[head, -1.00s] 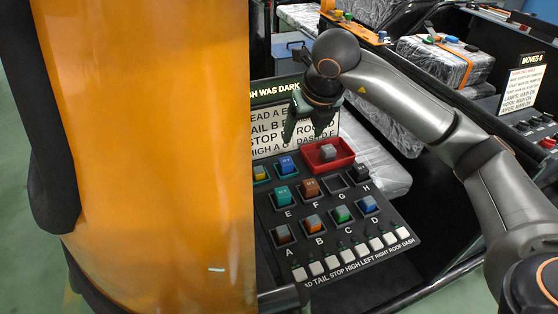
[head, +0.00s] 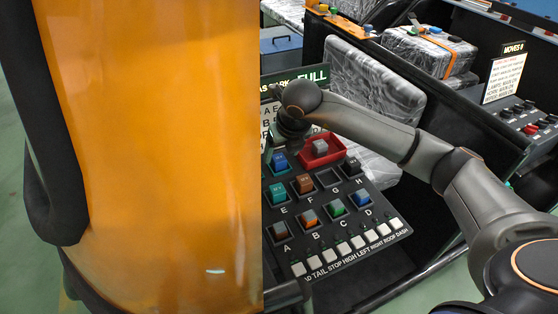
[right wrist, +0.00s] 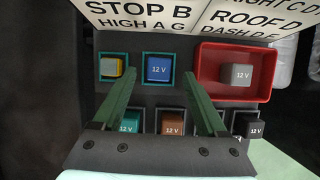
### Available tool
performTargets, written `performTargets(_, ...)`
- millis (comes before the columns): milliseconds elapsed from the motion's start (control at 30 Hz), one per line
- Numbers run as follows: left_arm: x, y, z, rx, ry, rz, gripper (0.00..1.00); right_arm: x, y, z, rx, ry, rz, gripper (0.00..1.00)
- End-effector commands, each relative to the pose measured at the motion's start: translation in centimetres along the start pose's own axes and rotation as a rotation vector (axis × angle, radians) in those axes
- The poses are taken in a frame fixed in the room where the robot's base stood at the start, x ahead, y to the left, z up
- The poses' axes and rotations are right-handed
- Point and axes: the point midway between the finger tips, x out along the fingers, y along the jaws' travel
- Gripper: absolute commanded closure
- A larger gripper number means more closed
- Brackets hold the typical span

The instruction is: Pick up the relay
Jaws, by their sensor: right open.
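My right gripper (right wrist: 159,77) is open and empty, its two green fingers either side of a blue relay (right wrist: 158,68) marked 12 V in a teal-rimmed socket. In the head view the blue relay (head: 279,161) shows just below my right wrist, and the fingertips are mostly hidden. A grey relay (right wrist: 238,75) sits in a red tray (right wrist: 207,55) to the right. A yellow-and-grey relay (right wrist: 111,67) is to the left. Teal (head: 277,192), brown (head: 304,184) and black (head: 352,166) relays sit in the row below, with an empty socket (head: 328,179). My left gripper is not in view.
The front row of the panel holds several relays, including a green one (head: 337,207) and a blue one (head: 361,198), above white switches (head: 342,249). A printed sign (right wrist: 155,12) stands behind the sockets. A large orange cylinder (head: 150,150) hides the panel's left side.

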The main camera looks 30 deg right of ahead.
Motion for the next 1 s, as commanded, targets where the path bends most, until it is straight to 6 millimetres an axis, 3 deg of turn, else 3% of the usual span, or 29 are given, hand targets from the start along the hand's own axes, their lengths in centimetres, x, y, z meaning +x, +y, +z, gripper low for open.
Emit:
performTargets(200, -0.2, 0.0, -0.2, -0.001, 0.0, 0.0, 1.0, 2.6, 0.2, -0.1, 0.001, 0.001, -0.001, 0.25)
performTargets(467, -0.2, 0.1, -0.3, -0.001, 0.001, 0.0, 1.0, 2.9, 0.1, -0.1, 0.0, -0.001, -0.001, 0.25)
performTargets(1000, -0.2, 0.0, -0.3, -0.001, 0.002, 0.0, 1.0, 2.8, 0.1, -0.1, 0.001, -0.001, 0.0, 0.86)
